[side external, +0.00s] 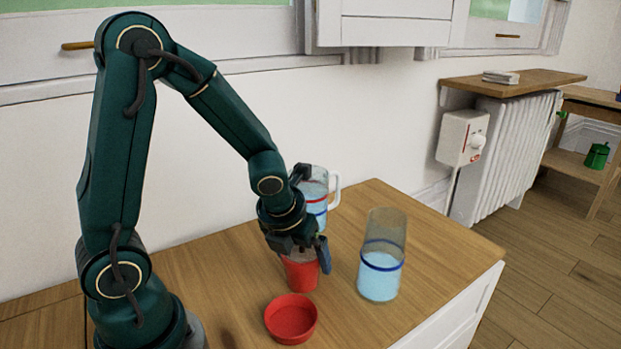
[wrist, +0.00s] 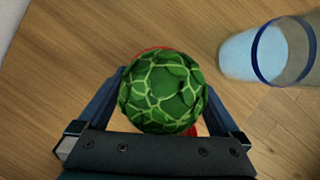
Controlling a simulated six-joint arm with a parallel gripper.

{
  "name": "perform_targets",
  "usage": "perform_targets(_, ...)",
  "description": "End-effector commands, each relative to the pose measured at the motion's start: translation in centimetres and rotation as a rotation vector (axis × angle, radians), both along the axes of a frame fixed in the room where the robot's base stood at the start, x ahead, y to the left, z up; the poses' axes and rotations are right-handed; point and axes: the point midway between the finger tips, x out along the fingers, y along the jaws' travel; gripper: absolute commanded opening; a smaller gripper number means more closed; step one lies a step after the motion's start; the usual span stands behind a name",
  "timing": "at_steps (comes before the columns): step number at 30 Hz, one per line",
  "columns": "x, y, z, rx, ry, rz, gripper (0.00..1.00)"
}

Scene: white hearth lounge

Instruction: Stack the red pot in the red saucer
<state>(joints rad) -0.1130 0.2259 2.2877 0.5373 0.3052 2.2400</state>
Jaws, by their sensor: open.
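The red pot (side external: 300,273) stands upright on the wooden top in the side view, directly under my gripper (side external: 301,250). My gripper points down, open, with its fingers around the upper part of the pot. In the wrist view a green, pale-veined round top (wrist: 162,93) fills the space between the fingers and hides most of what is below. A thin red rim (wrist: 155,49) shows just past it. The shallow red saucer (side external: 291,319) lies empty on the wood, in front of the pot and apart from it. I cannot tell whether the fingers touch the pot.
A clear glass (side external: 380,270) with pale blue liquid and a blue band stands right of the pot; it also shows in the wrist view (wrist: 255,52). A handled jug (side external: 315,193) with blue liquid stands close behind my gripper. The wooden top (side external: 440,250) is clear to the right.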

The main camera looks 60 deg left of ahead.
Motion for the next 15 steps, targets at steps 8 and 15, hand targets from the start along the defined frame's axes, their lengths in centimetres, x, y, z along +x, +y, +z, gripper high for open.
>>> perform_targets(8,0.05,0.03,-0.08,0.001,-0.001,0.000,1.00)
perform_targets(15,0.04,0.02,-0.07,0.001,-0.001,0.000,0.08)
